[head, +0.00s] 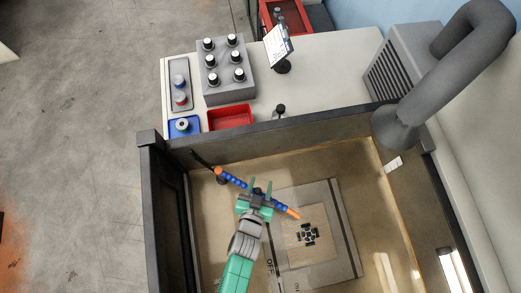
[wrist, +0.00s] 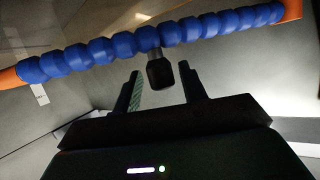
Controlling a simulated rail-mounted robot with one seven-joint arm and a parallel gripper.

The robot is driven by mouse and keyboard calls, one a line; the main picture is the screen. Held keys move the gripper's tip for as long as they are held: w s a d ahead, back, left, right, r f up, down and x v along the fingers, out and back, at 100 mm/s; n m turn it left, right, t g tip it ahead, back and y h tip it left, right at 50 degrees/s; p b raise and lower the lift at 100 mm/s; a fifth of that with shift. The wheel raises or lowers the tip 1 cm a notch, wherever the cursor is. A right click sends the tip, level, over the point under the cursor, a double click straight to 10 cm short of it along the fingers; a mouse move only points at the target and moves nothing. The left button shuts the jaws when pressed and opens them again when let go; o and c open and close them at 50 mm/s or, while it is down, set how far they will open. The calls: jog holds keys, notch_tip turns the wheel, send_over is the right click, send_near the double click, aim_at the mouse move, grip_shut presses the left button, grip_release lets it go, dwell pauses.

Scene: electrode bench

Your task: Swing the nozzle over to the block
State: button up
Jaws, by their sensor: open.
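The nozzle (head: 293,213) is the orange tip of a blue segmented hose (head: 233,181), whose other orange end is at the bin's left. The hose spans the top of the wrist view (wrist: 100,55). A black knob (wrist: 160,72) hangs from its middle. My gripper (head: 261,186) is open at mid-hose; in the wrist view the knob shows between its fingertips, with gaps on both sides. The block appears to be the small dark piece (head: 308,234) in a clamp-like fixture on a striped plate, below and right of the nozzle tip.
Dark walls (head: 152,215) edge the bin around this work. A grey exhaust duct (head: 398,125) hangs over its right corner. Behind stand a grey rack of bottles (head: 226,85), a red tray (head: 230,117) and a small sign (head: 279,45). The bin floor right of the plate is mostly clear.

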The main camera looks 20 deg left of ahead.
jog(key=v, duration=0.7)
jog(key=shift+s, duration=0.2)
jog(key=w+d+r+t+p, duration=0.15)
jog(key=w+r, duration=0.45)
jog(key=r, duration=0.6)
jog(key=w+d+r+t, duration=0.2)
jog(key=w+r, duration=0.4)
jog(key=r, duration=0.6)
jog(key=w+d+r+t+p, duration=0.15)
jog(key=w+r, duration=0.45)
jog(key=r, duration=0.6)
notch_tip(320, 180, up, 15)
jog(key=t, duration=0.2)
jog(key=s+r+t+p, duration=0.1)
jog(key=s+r, duration=0.4)
jog(key=r, duration=0.7)
jog(key=s+d+r+t+p, duration=0.1)
jog(key=s+r+t, duration=0.2)
jog(key=r, duration=1)
jog(key=shift+s+d+r, duration=0.2)
jog(key=shift+s+r, duration=0.05)
jog(key=shift+s, duration=0.65)
